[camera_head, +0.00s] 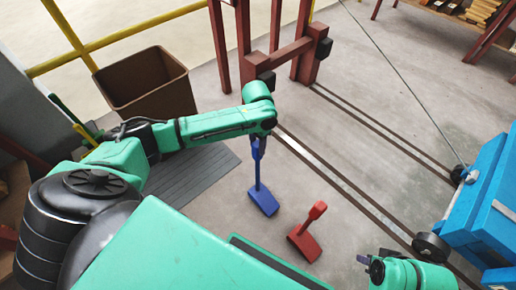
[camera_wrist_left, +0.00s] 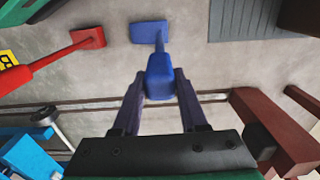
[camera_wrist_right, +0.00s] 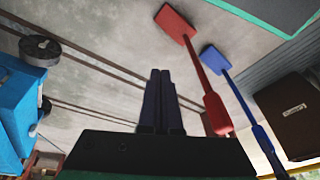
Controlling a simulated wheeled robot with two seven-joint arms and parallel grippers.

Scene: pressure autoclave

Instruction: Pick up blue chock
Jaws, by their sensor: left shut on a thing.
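The blue chock (camera_head: 263,202) is a flat blue block on a long upright handle, below my left arm. My left gripper (camera_head: 259,148) is shut on the top of this handle. In the left wrist view the fingers (camera_wrist_left: 160,92) close on both sides of the blue handle grip (camera_wrist_left: 160,76), with the chock block (camera_wrist_left: 149,32) beyond. I cannot tell whether the block touches the floor. The blue chock also shows in the right wrist view (camera_wrist_right: 210,55). My right gripper (camera_wrist_right: 159,80) has its fingers together with nothing between them.
A red chock (camera_head: 304,246) with a handle stands on the floor right of the blue one. A brown bin (camera_head: 145,85) and yellow rail are at the left. A red frame (camera_head: 290,52) stands behind, with rails along the floor. A blue wheeled cart (camera_head: 485,205) is at the right.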

